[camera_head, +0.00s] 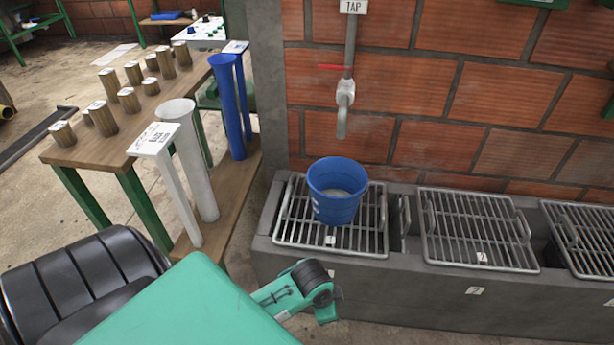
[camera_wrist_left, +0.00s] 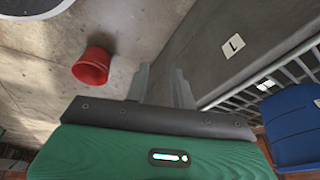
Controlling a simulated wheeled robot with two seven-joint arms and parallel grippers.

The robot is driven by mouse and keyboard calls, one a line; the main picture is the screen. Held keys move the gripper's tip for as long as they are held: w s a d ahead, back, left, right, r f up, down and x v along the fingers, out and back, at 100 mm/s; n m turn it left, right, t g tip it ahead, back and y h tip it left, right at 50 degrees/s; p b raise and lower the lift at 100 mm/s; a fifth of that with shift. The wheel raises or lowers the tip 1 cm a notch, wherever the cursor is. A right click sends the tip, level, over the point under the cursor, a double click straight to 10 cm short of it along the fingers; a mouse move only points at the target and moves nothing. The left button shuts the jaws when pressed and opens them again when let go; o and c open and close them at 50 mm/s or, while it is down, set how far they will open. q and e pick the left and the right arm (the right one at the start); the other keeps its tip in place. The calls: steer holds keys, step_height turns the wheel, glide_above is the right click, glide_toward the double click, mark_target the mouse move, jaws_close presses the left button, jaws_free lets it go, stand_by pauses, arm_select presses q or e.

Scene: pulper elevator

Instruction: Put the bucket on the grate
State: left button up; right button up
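A blue bucket (camera_head: 336,195) stands upright on the left metal grate (camera_head: 290,232), below the tap, with something pale inside it. The blue bucket also shows at the right edge of the left wrist view (camera_wrist_left: 298,125), beside the grate bars (camera_wrist_left: 262,88). My left gripper (camera_wrist_left: 161,85) has its two fingers apart with nothing between them. It is low in front of the concrete trough, away from the bucket. In the head view its fingers cannot be made out at the end of my green arm. My right gripper is not in view.
A red bucket (camera_wrist_left: 92,66) is on the floor in the left wrist view. The tap (camera_head: 345,95) hangs on the brick wall. A bare middle grate (camera_head: 470,225) lies to the right. A wooden table (camera_head: 85,150) with several cylinders and tall white and blue tubes stands left.

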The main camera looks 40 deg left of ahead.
arm_select(q)
steer(key=s+n, duration=0.6)
steer(key=s, duration=0.4)
steer(key=shift+d+r+t+y, duration=0.3)
steer(key=shift+d+r+y, duration=0.1)
